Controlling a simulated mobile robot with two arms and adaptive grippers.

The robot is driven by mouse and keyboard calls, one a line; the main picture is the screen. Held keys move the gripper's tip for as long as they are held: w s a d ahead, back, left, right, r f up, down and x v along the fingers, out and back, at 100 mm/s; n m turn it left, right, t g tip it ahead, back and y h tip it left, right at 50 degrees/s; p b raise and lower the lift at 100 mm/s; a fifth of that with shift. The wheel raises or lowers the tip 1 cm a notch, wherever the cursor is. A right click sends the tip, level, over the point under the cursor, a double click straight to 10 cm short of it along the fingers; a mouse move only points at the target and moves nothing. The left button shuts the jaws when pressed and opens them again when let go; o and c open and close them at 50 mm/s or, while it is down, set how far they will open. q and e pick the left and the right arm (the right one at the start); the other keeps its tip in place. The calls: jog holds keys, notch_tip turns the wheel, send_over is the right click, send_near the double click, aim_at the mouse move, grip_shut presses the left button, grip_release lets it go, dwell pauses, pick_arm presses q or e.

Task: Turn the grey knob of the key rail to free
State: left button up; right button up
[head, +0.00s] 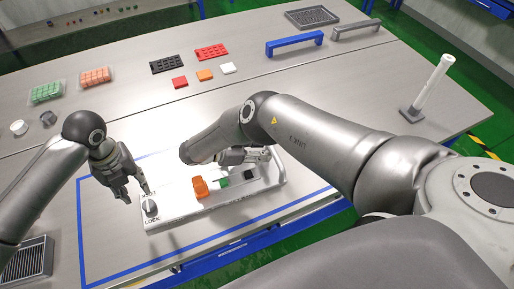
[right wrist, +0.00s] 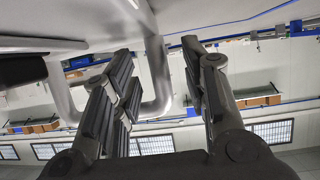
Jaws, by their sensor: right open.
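The key rail (head: 185,211) is a long pale unit on the table inside a blue outline. Its grey knob (head: 150,207) is at the left end, above the word LOCK; its exact setting is too small to tell. My left gripper (head: 135,196) is just above and left of the knob with its fingers apart; contact cannot be told. My right gripper (head: 265,155) is at the rail's right end, by its metal handle (head: 280,166). In the right wrist view the open right fingers (right wrist: 160,52) stand on both sides of the handle tube (right wrist: 157,85).
On the rail are an orange piece (head: 200,187), a green piece (head: 222,182) and a black piece (head: 249,174). My right arm crosses above the rail's back. Coloured trays and blocks lie further back. A white post (head: 432,82) stands at the right table edge.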

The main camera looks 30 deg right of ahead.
grip_shut()
dwell(0.3)
pick_arm(q)
jog(key=o, duration=0.4)
